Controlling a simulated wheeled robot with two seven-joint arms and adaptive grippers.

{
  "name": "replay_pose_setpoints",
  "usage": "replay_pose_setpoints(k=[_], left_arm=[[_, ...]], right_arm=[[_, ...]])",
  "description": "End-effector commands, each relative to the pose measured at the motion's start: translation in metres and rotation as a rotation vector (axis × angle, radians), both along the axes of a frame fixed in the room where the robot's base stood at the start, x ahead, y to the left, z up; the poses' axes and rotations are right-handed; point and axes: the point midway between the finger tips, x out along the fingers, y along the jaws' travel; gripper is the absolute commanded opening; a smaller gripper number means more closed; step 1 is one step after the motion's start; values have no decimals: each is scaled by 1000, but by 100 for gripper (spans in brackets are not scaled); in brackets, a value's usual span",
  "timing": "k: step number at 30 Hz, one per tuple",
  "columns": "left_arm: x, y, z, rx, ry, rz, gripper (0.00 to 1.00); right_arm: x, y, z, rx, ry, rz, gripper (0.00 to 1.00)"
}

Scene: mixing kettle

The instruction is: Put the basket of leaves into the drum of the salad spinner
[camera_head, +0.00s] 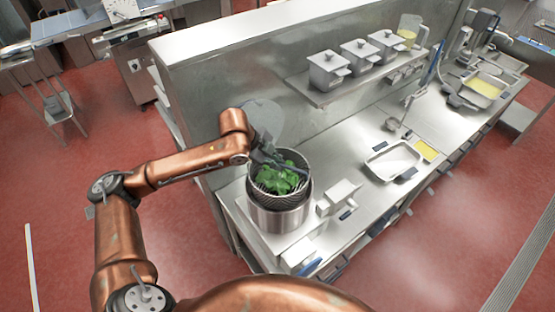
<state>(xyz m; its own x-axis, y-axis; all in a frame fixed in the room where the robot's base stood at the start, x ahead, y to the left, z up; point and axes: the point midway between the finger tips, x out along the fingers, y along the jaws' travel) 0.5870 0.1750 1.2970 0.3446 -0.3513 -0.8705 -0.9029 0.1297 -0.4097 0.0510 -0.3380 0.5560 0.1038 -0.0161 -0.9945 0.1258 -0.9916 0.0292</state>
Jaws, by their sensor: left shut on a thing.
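The basket (279,200) is a dark mesh bowl filled with green leaves (277,179). It sits in the mouth of the salad spinner's steel drum (281,219), near the left end of the counter. Its upper part stands above the drum's rim; how deep it reaches inside is hidden. My left gripper (267,158) is shut on the basket's far left rim, its fingers partly hidden against the dark rim. A round grey disc (262,120), maybe the spinner's raised lid, stands behind the gripper. My right gripper is not in view.
A small metal box (339,194) stands just right of the drum. A shallow white tray (393,160) lies farther right on the steel counter (352,150). Several lidded pots (358,55) stand on the shelf above. The wall panel rises behind the drum.

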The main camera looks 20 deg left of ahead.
Motion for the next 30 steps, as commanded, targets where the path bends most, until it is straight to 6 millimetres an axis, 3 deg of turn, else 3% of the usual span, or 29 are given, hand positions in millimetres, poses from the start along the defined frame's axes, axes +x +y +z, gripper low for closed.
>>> replay_pose_setpoints(k=[12, 25, 30], left_arm=[[1, 0, -33, 0, -3, 0, 0], [1, 0, -36, -1, -4, 0, 0], [0, 0, -47, 0, -1, 0, 0]], right_arm=[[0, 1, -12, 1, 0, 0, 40], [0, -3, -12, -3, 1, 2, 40], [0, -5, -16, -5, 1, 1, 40]])
